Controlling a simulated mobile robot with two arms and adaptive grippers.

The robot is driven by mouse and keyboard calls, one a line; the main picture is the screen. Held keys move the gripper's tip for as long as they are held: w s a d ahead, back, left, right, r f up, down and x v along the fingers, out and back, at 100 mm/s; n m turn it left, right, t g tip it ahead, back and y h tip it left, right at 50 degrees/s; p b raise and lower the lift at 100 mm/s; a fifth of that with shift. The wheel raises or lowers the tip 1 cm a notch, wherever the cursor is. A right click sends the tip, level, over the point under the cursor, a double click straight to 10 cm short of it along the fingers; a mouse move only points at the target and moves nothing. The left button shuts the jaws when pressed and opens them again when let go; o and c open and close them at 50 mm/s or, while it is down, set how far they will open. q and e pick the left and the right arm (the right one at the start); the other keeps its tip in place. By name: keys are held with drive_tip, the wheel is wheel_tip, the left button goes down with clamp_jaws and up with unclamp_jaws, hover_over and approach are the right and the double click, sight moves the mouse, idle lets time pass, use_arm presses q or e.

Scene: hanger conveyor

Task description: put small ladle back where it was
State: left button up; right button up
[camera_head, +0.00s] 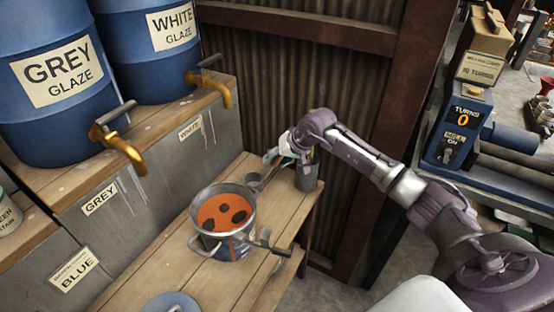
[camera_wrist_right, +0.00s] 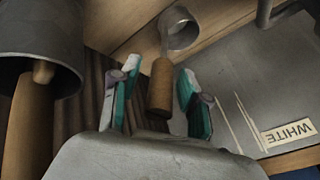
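The small ladle has a wooden handle (camera_wrist_right: 160,88) and a grey metal cup (camera_wrist_right: 181,30). In the head view its cup (camera_head: 253,180) rests on the wooden bench behind the pot, and its handle runs towards my right gripper. My right gripper (camera_head: 285,152) is above the bench. In the wrist view its green-padded fingers (camera_wrist_right: 158,95) are apart on either side of the handle, with gaps visible. The grey holder (camera_head: 308,176) stands just right of the gripper, and a wooden handle shows in it in the wrist view. My left gripper is not in view.
A grey pot (camera_head: 231,246) of orange liquid with dark patches stands on the bench (camera_head: 180,275). Blue GREY (camera_head: 50,80) and WHITE (camera_head: 150,55) glaze barrels with brass taps stand on a ledge at left. A corrugated wall (camera_head: 300,75) is close behind the gripper.

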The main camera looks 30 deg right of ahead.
drive_tip(key=shift+r+p, duration=0.3)
drive_tip(key=shift+p, duration=0.05)
drive_tip(key=shift+s+d+r, duration=0.15)
drive_tip(key=shift+s+r, duration=0.05)
drive_tip(key=b+v, duration=0.1)
drive_tip(key=v, duration=1)
drive_tip(key=shift+b, duration=0.4)
drive_tip(key=shift+r, duration=0.1)
drive_tip(key=shift+s, duration=0.1)
